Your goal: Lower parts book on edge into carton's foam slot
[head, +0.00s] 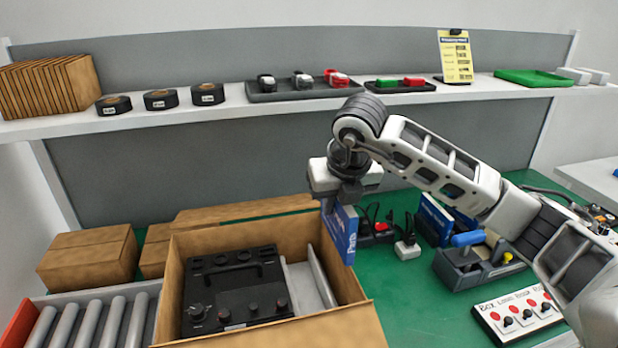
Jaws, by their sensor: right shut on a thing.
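The parts book (342,236) is blue with white lettering and hangs upright on edge from my right gripper (340,201). My right gripper is shut on its top end. The book is beside the carton's right rear corner, and I cannot tell whether its lower end is over the rim or outside it. The open carton (345,285) holds a black device with knobs (235,290). Light grey foam (300,286) with an upright panel (321,277) lies to the device's right; the slot itself is not clear. My left gripper is not in view.
A roller conveyor (95,322) and closed cartons (88,257) are at left. Right of the carton, the green bench (400,300) has free room before a grey holder (478,268) and switch box (518,314). More blue books (437,218) stand behind. A shelf (225,108) spans the back.

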